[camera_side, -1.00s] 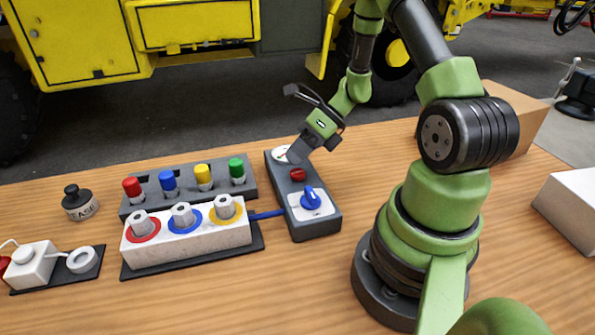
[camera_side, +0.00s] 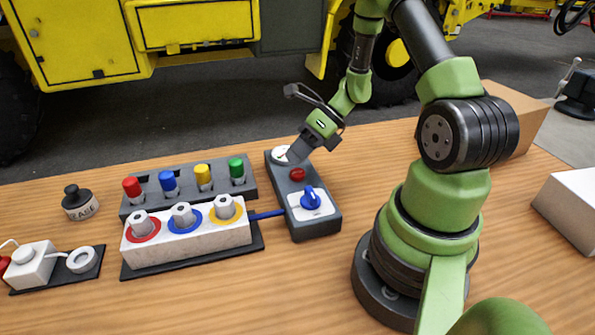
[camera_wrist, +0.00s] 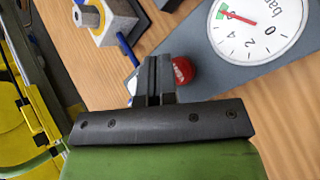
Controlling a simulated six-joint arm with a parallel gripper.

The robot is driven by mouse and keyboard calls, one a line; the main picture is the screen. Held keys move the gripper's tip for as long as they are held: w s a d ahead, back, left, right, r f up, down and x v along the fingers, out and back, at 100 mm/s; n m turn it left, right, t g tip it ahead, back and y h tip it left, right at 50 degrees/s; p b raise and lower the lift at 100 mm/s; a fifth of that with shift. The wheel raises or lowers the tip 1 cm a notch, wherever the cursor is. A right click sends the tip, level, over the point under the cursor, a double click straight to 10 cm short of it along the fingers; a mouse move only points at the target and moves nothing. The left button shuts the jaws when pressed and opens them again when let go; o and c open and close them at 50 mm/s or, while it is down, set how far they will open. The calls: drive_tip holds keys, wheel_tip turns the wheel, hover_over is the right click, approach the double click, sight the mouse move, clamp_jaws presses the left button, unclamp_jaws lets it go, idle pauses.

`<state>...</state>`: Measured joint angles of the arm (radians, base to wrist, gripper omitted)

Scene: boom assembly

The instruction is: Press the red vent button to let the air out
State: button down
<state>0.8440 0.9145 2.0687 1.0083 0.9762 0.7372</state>
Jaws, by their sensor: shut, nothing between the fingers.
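The red vent button (camera_side: 297,174) sits in the middle of a dark grey control box (camera_side: 321,228), between a round white gauge (camera_side: 281,153) and a blue knob (camera_side: 311,199) on a white plate. My gripper (camera_side: 294,156) is shut and empty, low over the gauge end of the box. In the wrist view the shut fingers (camera_wrist: 155,62) stand beside the red button (camera_wrist: 183,69) and overlap its edge. I cannot tell whether they touch it. The gauge in the wrist view (camera_wrist: 255,28) is marked "bar", with its needle near the green mark.
A white block with three ringed fittings (camera_side: 190,243) stands left of the box, joined by a blue hose (camera_side: 266,214). Behind it, a rack (camera_side: 249,181) holds coloured caps. A grease pot (camera_side: 80,203) and a white unit (camera_side: 32,266) stand further left. The table front is clear.

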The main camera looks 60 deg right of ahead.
sight(297, 170)
drive_tip(key=shift+f, duration=0.1)
drive_tip(key=shift+f, duration=0.3)
drive_tip(key=shift+f, duration=0.5)
idle(0.7)
idle(0.3)
drive_tip(key=shift+r, duration=0.95)
drive_tip(key=shift+r, duration=2.5)
